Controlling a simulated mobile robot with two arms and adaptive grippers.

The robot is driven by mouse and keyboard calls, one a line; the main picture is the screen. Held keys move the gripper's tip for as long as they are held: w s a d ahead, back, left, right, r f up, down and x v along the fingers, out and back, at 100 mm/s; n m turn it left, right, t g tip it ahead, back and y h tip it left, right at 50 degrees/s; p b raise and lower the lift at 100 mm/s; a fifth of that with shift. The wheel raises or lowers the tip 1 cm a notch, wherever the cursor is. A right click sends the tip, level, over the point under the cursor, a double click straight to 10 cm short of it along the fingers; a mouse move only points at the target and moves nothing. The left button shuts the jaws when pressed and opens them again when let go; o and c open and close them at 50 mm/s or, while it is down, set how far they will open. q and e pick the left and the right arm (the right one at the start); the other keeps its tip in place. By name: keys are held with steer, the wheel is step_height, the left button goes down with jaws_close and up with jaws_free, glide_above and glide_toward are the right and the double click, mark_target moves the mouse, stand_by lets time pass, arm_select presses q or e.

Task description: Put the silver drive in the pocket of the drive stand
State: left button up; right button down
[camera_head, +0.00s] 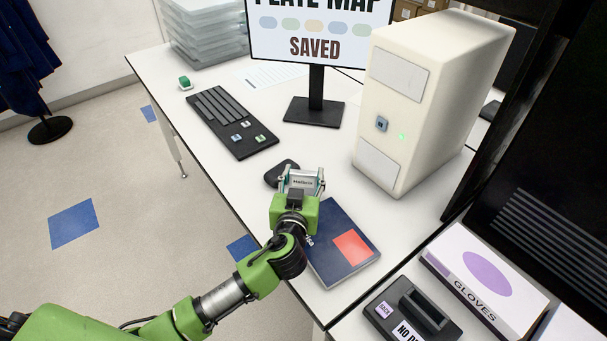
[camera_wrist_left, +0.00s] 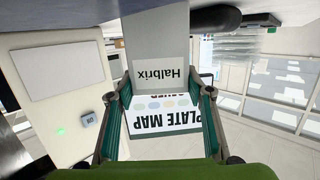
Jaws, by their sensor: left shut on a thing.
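My left gripper (camera_head: 302,176) is shut on the silver drive (camera_head: 302,183), a small grey block with a white label. In the left wrist view the drive (camera_wrist_left: 158,38) sits between the two fingers and its label reads "Halbrix" upside down. The gripper holds it over the white desk, beside the black mouse and the far end of the dark blue book. The drive stand (camera_head: 451,331) is the black dock at the lower right, partly cut off by the frame. Its raised slot (camera_head: 424,309) looks empty. My right gripper is not in view.
A dark blue book (camera_head: 335,266) lies between my gripper and the stand. A glove box (camera_head: 485,280) stands right of the stand. A cream computer tower (camera_head: 428,105) stands behind. A keyboard (camera_head: 228,118), mouse (camera_head: 277,174) and monitor (camera_head: 316,85) are farther back.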

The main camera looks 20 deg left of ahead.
arm_select(q)
steer(key=shift+f, duration=0.15)
steer(key=o, duration=1.2)
